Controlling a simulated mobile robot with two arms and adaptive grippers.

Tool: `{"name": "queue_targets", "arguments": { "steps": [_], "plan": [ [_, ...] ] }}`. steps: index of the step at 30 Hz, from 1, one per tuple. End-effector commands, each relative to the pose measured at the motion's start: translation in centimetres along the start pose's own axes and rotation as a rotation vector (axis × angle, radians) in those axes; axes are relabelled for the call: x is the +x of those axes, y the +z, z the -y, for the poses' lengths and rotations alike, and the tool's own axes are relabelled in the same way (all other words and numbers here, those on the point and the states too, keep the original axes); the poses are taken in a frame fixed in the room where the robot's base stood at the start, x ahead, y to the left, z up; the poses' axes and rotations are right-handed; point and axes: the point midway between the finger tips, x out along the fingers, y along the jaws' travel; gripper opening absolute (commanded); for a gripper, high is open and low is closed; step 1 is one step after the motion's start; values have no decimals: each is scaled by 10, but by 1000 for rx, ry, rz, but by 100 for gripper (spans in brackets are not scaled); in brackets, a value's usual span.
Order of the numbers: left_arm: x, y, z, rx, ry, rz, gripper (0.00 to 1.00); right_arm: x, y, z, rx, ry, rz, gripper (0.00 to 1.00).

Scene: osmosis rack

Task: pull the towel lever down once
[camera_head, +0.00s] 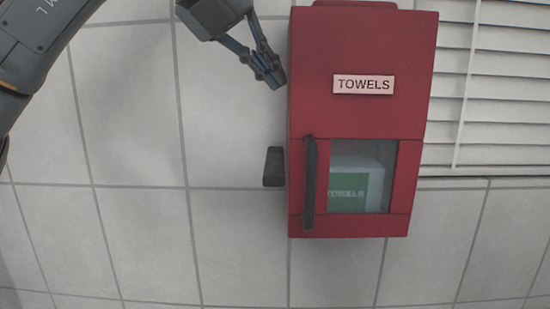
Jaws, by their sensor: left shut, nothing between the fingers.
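The red towel dispenser (360,110) hangs on the tiled wall at the right of centre, with a "TOWELS" label (363,85) on its front. The dark lever (274,167) sticks out from its left side, low down, beside the lower window. My left gripper (277,82) is shut and empty. It comes in from the top left with its fingertips close to the dispenser's upper left edge, above the lever and apart from it. I cannot tell whether the fingertips touch the dispenser's side. My right gripper is not in view.
A dark vertical handle (309,183) sits on the dispenser's front, left of a window (361,177) showing a white and green package (352,190). White blinds (500,90) are at the right. The wall left of and below the lever is clear.

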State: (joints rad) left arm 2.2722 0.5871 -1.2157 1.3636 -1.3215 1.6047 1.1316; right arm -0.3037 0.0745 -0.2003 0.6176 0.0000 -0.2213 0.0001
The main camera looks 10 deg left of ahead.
Motion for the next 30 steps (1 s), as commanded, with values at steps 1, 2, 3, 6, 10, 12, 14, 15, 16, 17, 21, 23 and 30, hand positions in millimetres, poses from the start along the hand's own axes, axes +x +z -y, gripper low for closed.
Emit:
{"name": "queue_targets", "arguments": {
  "steps": [1,2,3,6,10,12,14,15,16,17,21,23,30],
  "plan": [
    [2,-1,-2,0,1,-1,0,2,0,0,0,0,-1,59],
    [3,-2,-2,0,1,0,0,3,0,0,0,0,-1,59],
    [5,-3,-4,0,1,0,0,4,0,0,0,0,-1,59],
    [11,-7,-8,-1,1,0,0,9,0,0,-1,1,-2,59],
    [22,-16,-16,0,2,-1,0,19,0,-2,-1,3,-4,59],
    [30,-22,-22,-1,1,-1,0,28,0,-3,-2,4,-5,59],
    [37,-26,-27,-1,1,0,0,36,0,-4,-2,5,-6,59],
    [41,-30,-30,-1,1,0,0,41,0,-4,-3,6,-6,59],
    [44,-32,-33,0,1,0,0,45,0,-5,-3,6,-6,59],
    [47,-34,-35,-1,1,0,0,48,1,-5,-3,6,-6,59],
    [58,-42,-42,-1,0,-1,0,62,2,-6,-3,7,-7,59],
    [60,-44,-44,-1,0,-1,0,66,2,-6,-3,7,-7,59],
    [61,-44,-44,0,0,0,0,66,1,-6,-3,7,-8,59]
  ]
}}
